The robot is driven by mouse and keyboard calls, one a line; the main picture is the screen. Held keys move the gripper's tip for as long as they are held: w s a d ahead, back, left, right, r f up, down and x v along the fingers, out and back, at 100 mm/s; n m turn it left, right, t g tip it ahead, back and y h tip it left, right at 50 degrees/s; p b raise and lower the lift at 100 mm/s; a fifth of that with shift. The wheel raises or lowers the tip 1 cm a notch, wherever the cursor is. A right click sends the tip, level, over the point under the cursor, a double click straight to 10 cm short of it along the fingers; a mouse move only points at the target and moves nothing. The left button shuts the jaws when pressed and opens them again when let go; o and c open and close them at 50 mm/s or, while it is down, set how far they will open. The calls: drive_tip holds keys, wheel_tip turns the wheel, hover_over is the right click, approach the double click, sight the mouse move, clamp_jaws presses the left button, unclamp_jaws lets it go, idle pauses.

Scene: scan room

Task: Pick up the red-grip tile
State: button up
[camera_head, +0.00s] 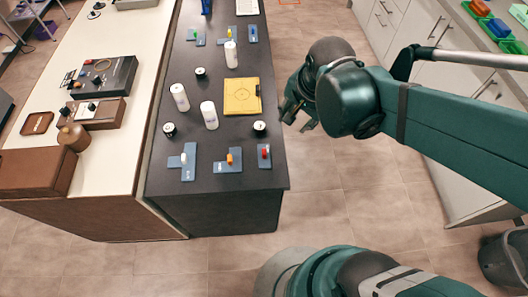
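The red-grip tile (264,163) is a small blue-grey plate with a red grip standing on it. It lies flat at the near right corner of the dark countertop (200,208), close to its right edge. My gripper (298,112) hangs just off the right edge of this counter, up and to the right of the tile and apart from it. Its fingers are small and dark here, and I cannot tell how far apart they are. No tile shows in it.
An orange-grip tile (228,166) and a white-grip tile (182,170) lie left of the red-grip one. A black-and-white round object (259,128) stands just behind it. White cylinders (209,115) and a yellow board (242,96) are farther back. Floor is free right of the counter.

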sight(265, 151)
drive_tip(key=shift+s+a+f+m+g+h+p, duration=0.15)
drive_tip(key=shift+a+f+m+g+p, duration=0.65)
drive_tip(key=shift+a+f+m, duration=1.45)
drive_tip(key=shift+s+a+f+m+g+h+p, duration=0.15)
drive_tip(key=shift+a+f+m+g+p, duration=0.65)
drive_tip(key=shift+a+f+m, duration=1.4)
drive_tip(key=shift+a+r, duration=0.15)
drive_tip(key=shift+f+b, duration=0.55)
drive_tip(key=shift+f, duration=0.75)
drive_tip(key=shift+f, duration=0.1)
drive_tip(key=shift+w+f+b, duration=0.15)
drive_tip(key=shift+f+b, duration=0.7)
drive_tip(key=shift+f, duration=1.65)
